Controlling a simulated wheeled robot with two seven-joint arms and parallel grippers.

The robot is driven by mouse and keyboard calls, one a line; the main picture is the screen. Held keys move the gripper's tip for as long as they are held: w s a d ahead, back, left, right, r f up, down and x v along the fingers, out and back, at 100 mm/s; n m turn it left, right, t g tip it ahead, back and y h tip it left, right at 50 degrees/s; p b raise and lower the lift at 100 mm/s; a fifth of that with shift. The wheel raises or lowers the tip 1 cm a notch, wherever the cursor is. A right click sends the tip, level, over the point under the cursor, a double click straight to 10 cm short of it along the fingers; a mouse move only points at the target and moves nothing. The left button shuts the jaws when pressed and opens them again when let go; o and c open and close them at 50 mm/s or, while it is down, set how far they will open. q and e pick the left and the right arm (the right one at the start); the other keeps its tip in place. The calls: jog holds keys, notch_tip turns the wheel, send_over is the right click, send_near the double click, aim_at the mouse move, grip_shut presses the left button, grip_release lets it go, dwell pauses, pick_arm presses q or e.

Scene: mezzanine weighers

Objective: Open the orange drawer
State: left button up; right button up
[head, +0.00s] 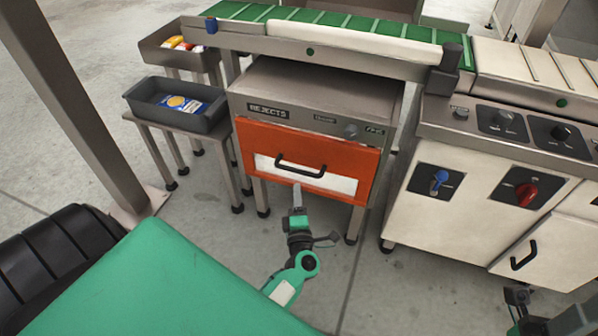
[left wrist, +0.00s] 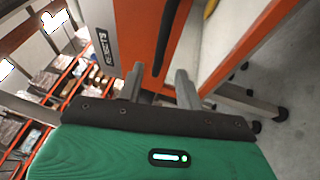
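My left gripper (head: 297,187) is just below the handle in the head view. In the left wrist view its two fingers (left wrist: 160,72) are apart, and the black handle (left wrist: 166,40) shows in line with the gap between them. I cannot tell whether they touch it. A dark part of my right arm's end (head: 518,297) shows at the lower right; its fingers are not clear.
A green conveyor (head: 335,20) runs above the cabinet. A grey tray (head: 150,106) with a blue packet (head: 186,104) stands on a small table to the left. A control cabinet (head: 440,210) with knobs stands to the right. The floor before the drawer looks clear.

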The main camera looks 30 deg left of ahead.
aim_at(296, 169)
pick_arm(q)
jog(key=b+x, duration=0.1)
jog(key=x, duration=0.8)
grip_shut()
